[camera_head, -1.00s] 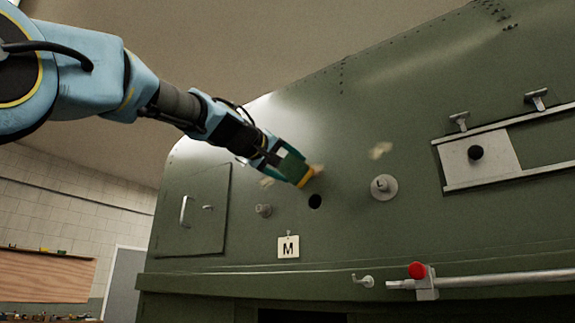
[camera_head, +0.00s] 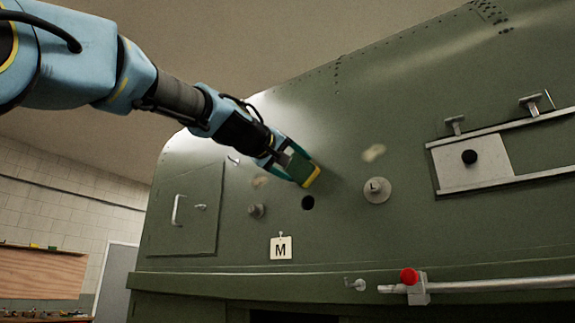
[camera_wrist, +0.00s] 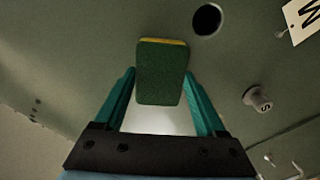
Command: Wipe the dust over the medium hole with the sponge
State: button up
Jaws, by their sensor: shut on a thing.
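My gripper (camera_head: 298,168) is shut on the sponge (camera_head: 308,172), which has a green face and a yellow edge. In the wrist view the sponge (camera_wrist: 162,72) sits between the teal fingers of my gripper (camera_wrist: 159,76). The sponge is just above the dark medium hole (camera_head: 308,202), at or very near the green panel; contact is hard to tell. The hole shows open in the wrist view (camera_wrist: 207,19), above and right of the sponge. The M tag (camera_head: 281,248) hangs below the hole. No dust shows above this hole; the sponge covers part of that area.
Pale dust patches lie up left (camera_head: 261,181) and up right (camera_head: 374,153) of the hole. A plug marked L (camera_head: 377,190) and a smaller plug marked S (camera_head: 256,211) protrude from the panel. A rail with a red knob (camera_head: 409,276) runs below.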

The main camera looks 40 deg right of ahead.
aim_at(287, 170)
jog(key=s+p, duration=0.1)
jog(key=s, duration=0.1)
jog(key=s+d+p, duration=0.1)
jog(key=s, duration=0.1)
jog(key=shift+s+d+r+p, duration=0.1)
jog(key=shift+d+p, duration=0.05)
jog(key=shift+p, duration=0.25)
jog(key=shift+w+f+b, duration=0.25)
jog(key=shift+w+b, duration=0.05)
jog(key=shift+b, duration=0.3)
jog(key=shift+w+a+f+b, duration=0.1)
jog(key=shift+w+a+b, duration=0.2)
jog(key=shift+w+b, duration=0.45)
jog(key=shift+w+a+r+b, duration=0.1)
jog(key=shift+w+b, duration=0.15)
jog(key=shift+w, duration=0.2)
jog(key=shift+w+a+r+b, duration=0.1)
jog(key=shift+w+b, duration=0.1)
jog(key=shift+w, duration=0.2)
jog(key=shift+w+a+f+b, duration=0.1)
jog(key=shift+w+a+b, duration=0.15)
jog(key=shift+w+b, duration=0.5)
jog(key=shift+w+a, duration=0.15)
jog(key=shift+w, duration=0.35)
jog(key=shift+w+a, duration=0.15)
jog(key=shift+w, duration=0.35)
jog(key=shift+a, duration=0.1)
